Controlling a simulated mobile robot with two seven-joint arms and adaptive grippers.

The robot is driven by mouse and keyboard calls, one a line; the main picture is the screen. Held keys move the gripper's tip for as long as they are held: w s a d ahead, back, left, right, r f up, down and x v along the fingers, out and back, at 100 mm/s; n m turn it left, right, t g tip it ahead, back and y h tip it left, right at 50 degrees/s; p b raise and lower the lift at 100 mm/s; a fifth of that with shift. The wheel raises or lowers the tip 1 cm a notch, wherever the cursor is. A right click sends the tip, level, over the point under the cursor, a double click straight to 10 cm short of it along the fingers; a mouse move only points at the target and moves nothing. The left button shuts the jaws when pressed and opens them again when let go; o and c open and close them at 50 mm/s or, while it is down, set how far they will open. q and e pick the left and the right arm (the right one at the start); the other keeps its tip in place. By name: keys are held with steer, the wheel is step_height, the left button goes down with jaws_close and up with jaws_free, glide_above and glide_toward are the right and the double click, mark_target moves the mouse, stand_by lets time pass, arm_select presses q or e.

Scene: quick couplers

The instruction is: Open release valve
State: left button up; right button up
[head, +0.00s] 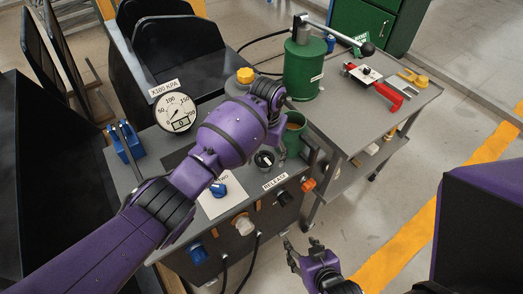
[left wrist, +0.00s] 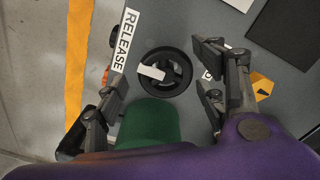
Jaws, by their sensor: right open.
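The release valve is a round black knob with a white bar across it, beside the RELEASE label. It sits on the grey bench top (head: 264,158) and shows between my left gripper's fingers in the left wrist view (left wrist: 163,72). My left gripper (head: 276,112) is over the bench's right part, partly hidden by its own purple wrist. In the left wrist view its fingers (left wrist: 164,80) are spread apart, one on each side of the knob. I cannot tell the height gap. My right gripper (head: 302,246) is open and empty, low in front of the bench.
A green cup (head: 293,136) stands close to the knob and shows green in the left wrist view (left wrist: 150,124). A pressure gauge (head: 176,113), blue knob (head: 218,188) and yellow-capped part (head: 245,76) are nearby. A green cylinder with a lever (head: 302,70) stands on the cart behind.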

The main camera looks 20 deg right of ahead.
mark_target(266, 158)
arm_select(q)
steer(key=shift+w+a+r, duration=0.1)
steer(key=shift+r, duration=0.25)
step_height(266, 158, up, 12)
steer(key=shift+f, duration=0.25)
steer(key=shift+f, duration=0.1)
stand_by(0.4)
